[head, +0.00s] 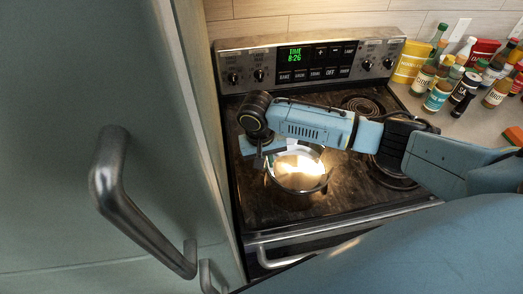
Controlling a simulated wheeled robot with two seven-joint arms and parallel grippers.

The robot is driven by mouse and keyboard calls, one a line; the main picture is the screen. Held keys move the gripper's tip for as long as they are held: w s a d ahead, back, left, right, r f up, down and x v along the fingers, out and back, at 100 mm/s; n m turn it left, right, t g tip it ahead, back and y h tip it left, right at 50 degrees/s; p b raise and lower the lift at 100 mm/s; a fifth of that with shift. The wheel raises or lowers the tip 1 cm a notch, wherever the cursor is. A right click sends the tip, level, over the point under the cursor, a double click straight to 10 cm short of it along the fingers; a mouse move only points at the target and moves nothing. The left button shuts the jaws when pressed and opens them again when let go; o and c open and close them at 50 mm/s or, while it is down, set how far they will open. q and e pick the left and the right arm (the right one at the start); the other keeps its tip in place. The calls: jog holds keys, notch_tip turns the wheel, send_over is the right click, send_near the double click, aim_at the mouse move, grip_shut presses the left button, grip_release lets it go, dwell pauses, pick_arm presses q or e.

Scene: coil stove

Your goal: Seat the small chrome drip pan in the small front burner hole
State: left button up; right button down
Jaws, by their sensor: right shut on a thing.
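The small chrome drip pan (312,183) shows in the head view as a shiny round bowl with a bright glare inside. It is over the front left part of the dark stove top (262,208). My right gripper (266,158) reaches in from the right and is shut on the pan's left rim. My right forearm passes above the stove top and hides part of its middle. The small front burner hole is hidden under the pan and gripper, and I cannot tell whether the pan touches the stove top. My left gripper is out of view.
Coil burners sit at the back right (362,104) and front right (393,177), the latter partly behind my arm. The control panel (308,62) rises behind. A fridge door handle (117,195) stands close at left. Several bottles and jars (440,93) crowd the right counter.

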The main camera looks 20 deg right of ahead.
jog(key=shift+s, duration=0.25)
jog(key=shift+a, duration=0.1)
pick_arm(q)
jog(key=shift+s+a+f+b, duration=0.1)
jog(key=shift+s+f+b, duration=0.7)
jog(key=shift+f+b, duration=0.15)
pick_arm(e)
notch_tip(320, 180, down, 5)
jog(key=shift+r, duration=0.1)
pick_arm(q)
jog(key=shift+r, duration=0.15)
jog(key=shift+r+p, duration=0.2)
jog(key=shift+p, duration=0.2)
pick_arm(e)
jog(key=shift+f, duration=0.25)
